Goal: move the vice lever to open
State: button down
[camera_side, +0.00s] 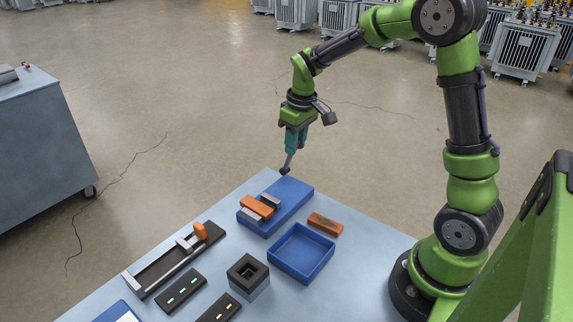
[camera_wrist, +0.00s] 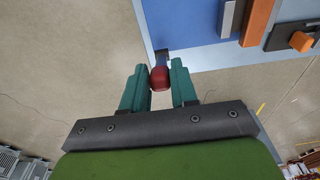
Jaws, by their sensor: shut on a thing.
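The vice (camera_side: 290,192) is a blue block on the table, with grey jaws and an orange block (camera_side: 257,206) lying among them. Its blue body also shows at the top of the wrist view (camera_wrist: 185,22). The vice lever (camera_side: 287,164) rises steeply from a dark pivot at the vice's far end. My gripper (camera_side: 292,151) is above that end, pointing down. In the wrist view, my gripper (camera_wrist: 160,84) is shut on the lever's red knob (camera_wrist: 160,78), one teal finger on each side. The knob is hidden by the fingers in the side view.
A blue tray (camera_side: 302,254) and a loose orange block (camera_side: 324,224) stand near the vice. A rail fixture with an orange handle (camera_side: 200,231) is at left. A dark square-holed block (camera_side: 248,270) and slotted dark plates (camera_side: 181,291) are in front. Beyond the vice is open floor.

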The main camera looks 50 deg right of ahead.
jog(key=shift+w+r, duration=0.1)
jog(key=shift+w+r, duration=0.15)
jog(key=shift+w, duration=0.65)
jog(key=shift+w+r, duration=0.1)
jog(key=shift+w, duration=0.75)
jog(key=c, duration=0.8)
grip_release()
jog(key=r, duration=0.5)
jog(key=s+r, duration=0.1)
jog(key=r, duration=0.5)
jog(key=s+r, duration=0.1)
jog(key=r, duration=0.4)
jog(key=shift+s+r, duration=0.1)
jog(key=shift+r, duration=0.25)
